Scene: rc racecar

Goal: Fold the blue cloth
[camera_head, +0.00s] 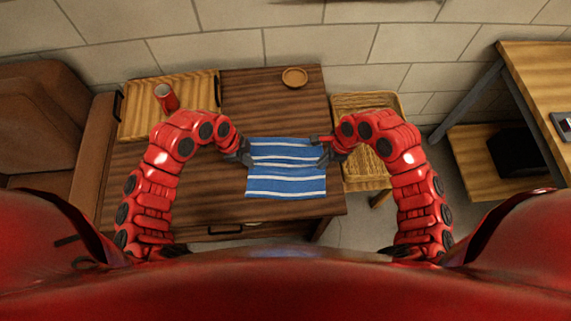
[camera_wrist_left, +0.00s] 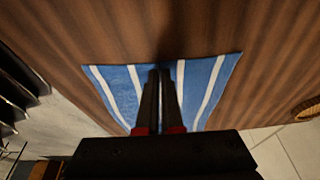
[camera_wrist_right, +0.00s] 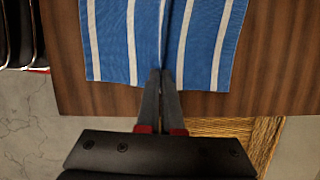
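The blue cloth (camera_head: 286,185) with white stripes lies spread near the right side of the brown table. My left gripper (camera_head: 246,153) is at the middle of its left edge. In the left wrist view the fingers (camera_wrist_left: 161,72) are close together over that edge and look shut on the cloth (camera_wrist_left: 205,85). My right gripper (camera_head: 322,151) is at the right edge. In the right wrist view its fingertips (camera_wrist_right: 162,73) are together at the cloth's edge, and a dark crease runs from them through the cloth (camera_wrist_right: 205,45). The exact pinch is hidden by the fingers.
A wooden tray (camera_head: 140,118) with a red can (camera_head: 166,97) stands on the table (camera_head: 240,95) at the back left. A small round wooden dish (camera_head: 294,77) is at the back. A wicker stool (camera_head: 365,170) stands right of the table. The table's front edge is close to the cloth.

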